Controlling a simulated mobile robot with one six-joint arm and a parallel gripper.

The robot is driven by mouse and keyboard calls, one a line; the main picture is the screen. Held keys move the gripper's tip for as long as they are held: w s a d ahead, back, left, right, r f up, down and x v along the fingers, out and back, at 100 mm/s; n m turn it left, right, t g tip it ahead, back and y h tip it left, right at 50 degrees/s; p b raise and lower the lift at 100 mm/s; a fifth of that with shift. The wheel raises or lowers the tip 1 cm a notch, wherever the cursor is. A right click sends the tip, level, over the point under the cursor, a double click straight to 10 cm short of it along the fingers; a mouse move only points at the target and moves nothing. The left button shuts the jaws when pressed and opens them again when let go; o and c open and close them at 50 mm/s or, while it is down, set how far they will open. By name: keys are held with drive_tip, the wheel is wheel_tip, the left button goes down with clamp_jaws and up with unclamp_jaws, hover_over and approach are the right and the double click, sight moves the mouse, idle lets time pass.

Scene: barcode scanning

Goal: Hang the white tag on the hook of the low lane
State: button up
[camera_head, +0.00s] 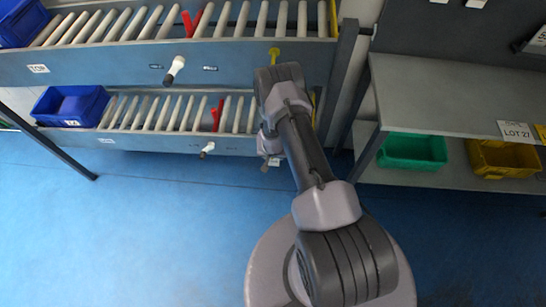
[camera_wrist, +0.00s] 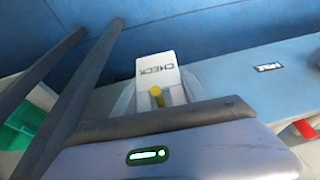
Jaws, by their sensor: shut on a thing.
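The white tag (camera_wrist: 157,68) with the word CHECK shows upside down in the wrist view. My gripper (camera_head: 269,147) is shut on it, at the right end of the low lane's front rail (camera_head: 165,140). A yellow round-ended hook (camera_wrist: 157,96) overlaps the tag's lower part in the wrist view. I cannot tell whether it passes through the tag or is only in line with it. In the head view my arm hides the low lane's hook and most of the tag. Another yellow hook (camera_head: 274,53) shows on the top lane's rail.
Blue bins (camera_head: 70,106) stand at the left of the lanes. Red stops (camera_head: 217,115) sit among the rollers. A white knob (camera_head: 207,149) sticks out from the low rail. A shelf unit (camera_head: 450,95) at right holds green and yellow bins. The blue floor in front is clear.

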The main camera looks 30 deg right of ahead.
idle(0.3)
drive_tip(key=o, duration=1.4)
drive_tip(key=p+v, duration=0.7)
drive_tip(key=v, duration=1)
drive_tip(key=w+a+r+t+y+b, duration=0.15)
drive_tip(key=a+r, duration=0.25)
drive_tip(key=r, duration=1)
drive_tip(key=w+a+r+y, duration=0.1)
drive_tip(key=w+a+r, duration=0.15)
drive_tip(key=r, duration=1.05)
drive_tip(key=s+a+r+n, duration=0.1)
drive_tip(key=s+a+r, duration=0.2)
drive_tip(key=s+r, duration=0.3)
drive_tip(key=s+a+r+n, duration=0.1)
drive_tip(key=s+a+r, duration=0.2)
drive_tip(key=r, duration=0.4)
drive_tip(key=shift+t+y, duration=0.65)
drive_tip(key=shift+y, duration=0.1)
drive_tip(key=s+a+r, duration=0.1)
drive_tip(key=s+r, duration=0.1)
drive_tip(key=s, duration=0.3)
drive_tip(key=s+a+r, duration=0.1)
drive_tip(key=s+r, duration=0.1)
drive_tip(key=s, duration=0.3)
drive_tip(key=s+a+r, duration=0.1)
drive_tip(key=s+r, duration=0.1)
drive_tip(key=s, duration=0.3)
drive_tip(key=shift+a+r+b, duration=0.1)
drive_tip(key=shift+a+b, duration=0.05)
drive_tip(key=shift+b, duration=0.15)
